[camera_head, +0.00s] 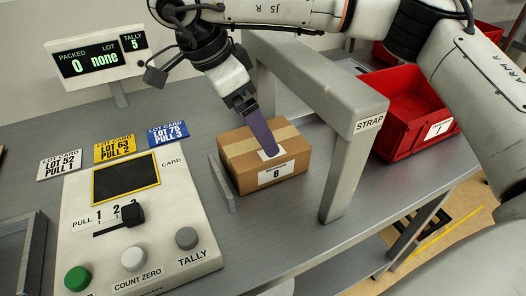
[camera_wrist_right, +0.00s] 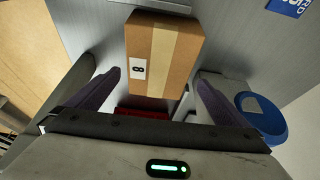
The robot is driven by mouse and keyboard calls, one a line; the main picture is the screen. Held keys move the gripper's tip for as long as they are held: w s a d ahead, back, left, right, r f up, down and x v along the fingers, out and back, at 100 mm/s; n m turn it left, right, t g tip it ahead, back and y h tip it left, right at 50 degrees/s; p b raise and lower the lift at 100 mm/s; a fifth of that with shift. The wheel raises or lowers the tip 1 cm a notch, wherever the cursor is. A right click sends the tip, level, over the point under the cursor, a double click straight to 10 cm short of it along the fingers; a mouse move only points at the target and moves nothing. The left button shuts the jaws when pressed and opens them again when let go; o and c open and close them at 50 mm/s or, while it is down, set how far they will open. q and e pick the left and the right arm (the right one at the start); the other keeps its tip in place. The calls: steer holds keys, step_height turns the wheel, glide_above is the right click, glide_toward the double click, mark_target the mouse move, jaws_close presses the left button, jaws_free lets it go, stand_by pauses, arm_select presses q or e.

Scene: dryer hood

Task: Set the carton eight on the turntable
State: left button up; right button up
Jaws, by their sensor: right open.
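The brown carton eight (camera_head: 240,172) sits on the grey bench, with a tan tape strip and a white label reading 8 on its front. It also shows in the right wrist view (camera_wrist_right: 183,60), ahead of the two fingers. My right gripper (camera_head: 270,148) comes down over the carton, its purple fingers overlapping the top in the head view. In the wrist view the gripper (camera_wrist_right: 159,78) is open with nothing between its fingers; contact with the carton cannot be told. I cannot identify the turntable with certainty. My left gripper is out of view.
A grey arch marked STRAP (camera_head: 335,170) stands right of the carton; a low upright plate (camera_head: 222,184) stands to its left. A control panel (camera_head: 150,225) and lot cards lie left. A red bin (camera_head: 408,100) is at right. A blue round object (camera_wrist_right: 262,117) shows in the wrist view.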

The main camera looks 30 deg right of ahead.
mark_target(263, 153)
steer(key=p+x, duration=0.1)
steer(key=x, duration=0.6)
steer(key=shift+s+a+f, duration=0.1)
steer(key=shift+s, duration=0.05)
steer(key=c, duration=1.2)
steer(key=shift+c, duration=0.8)
steer(key=shift+r, duration=0.25)
